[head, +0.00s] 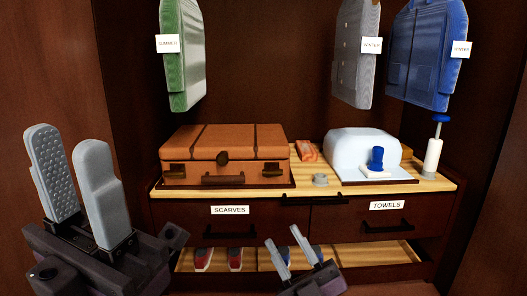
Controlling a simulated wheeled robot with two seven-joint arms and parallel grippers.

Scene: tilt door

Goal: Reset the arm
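My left gripper (68,142) is large and close at the left of the head view. Its two grey fingers point up and stand apart, with nothing between them. My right gripper (282,237) is lower and further off, at the bottom centre, in front of the low shoe shelf (352,257). Its two small fingers also stand apart and look empty. The shoe shelf is open at the front and holds red and blue shoes (236,258), partly hidden by my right gripper.
A brown suitcase (225,150), a pale blue rounded object (350,146) and a white bottle (433,155) stand on the wooden top. Below are drawers labelled scarves (230,222) and towels (387,217). Green (184,60), grey (354,60) and blue (425,60) garments hang above.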

